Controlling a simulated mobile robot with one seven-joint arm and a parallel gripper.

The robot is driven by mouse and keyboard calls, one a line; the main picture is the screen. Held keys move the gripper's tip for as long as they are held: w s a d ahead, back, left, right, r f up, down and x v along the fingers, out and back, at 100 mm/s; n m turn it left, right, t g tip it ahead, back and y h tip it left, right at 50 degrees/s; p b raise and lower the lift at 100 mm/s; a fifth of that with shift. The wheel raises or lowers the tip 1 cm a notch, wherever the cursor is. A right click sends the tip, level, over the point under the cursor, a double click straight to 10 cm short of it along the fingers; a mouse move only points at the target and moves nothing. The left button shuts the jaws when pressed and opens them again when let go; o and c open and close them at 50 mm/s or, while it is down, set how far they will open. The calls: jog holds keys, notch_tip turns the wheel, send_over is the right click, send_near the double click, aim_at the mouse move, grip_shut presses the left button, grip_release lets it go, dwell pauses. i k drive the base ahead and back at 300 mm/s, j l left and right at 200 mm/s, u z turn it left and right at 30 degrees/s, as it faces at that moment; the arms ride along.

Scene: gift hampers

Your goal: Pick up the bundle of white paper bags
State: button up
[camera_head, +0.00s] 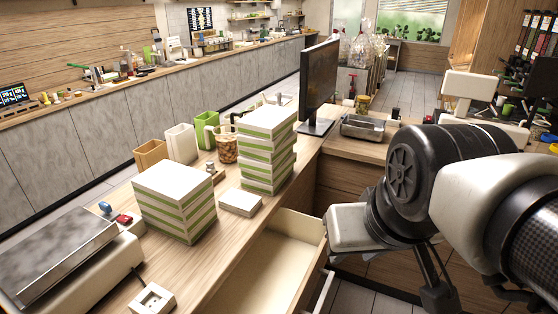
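An upright white paper-bag-like bundle (181,144) stands on the wooden counter at centre left, between a brown one (151,155) and a green one (205,130). It looks close to both, and its lower right part is near the stacked boxes. My arm reaches in from the right. What looks like my gripper (438,288) hangs at the lower right, dark and partly cut off by the frame's bottom edge. It is far from the white bundle, off the counter's front side. Its fingers are too unclear to tell whether they are open.
White-and-green box stacks (175,198) and (268,150) stand on the counter in front of and beside the bags. A jar (226,148), a monitor (318,85) and a scale (62,262) are also there. An open, empty drawer (285,262) juts out below the counter's front edge.

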aim_at(242, 203)
jog(key=i+l+u, duration=0.1)
jog(key=u, duration=0.35)
jog(key=l+u, duration=0.15)
jog(key=u, duration=0.35)
jog(key=i+l+u, duration=0.1)
jog(key=u, duration=0.35)
jog(key=l+u, duration=0.25)
jog(key=l, duration=0.35)
jog(key=l+u, duration=0.3)
jog(key=l, duration=1.35)
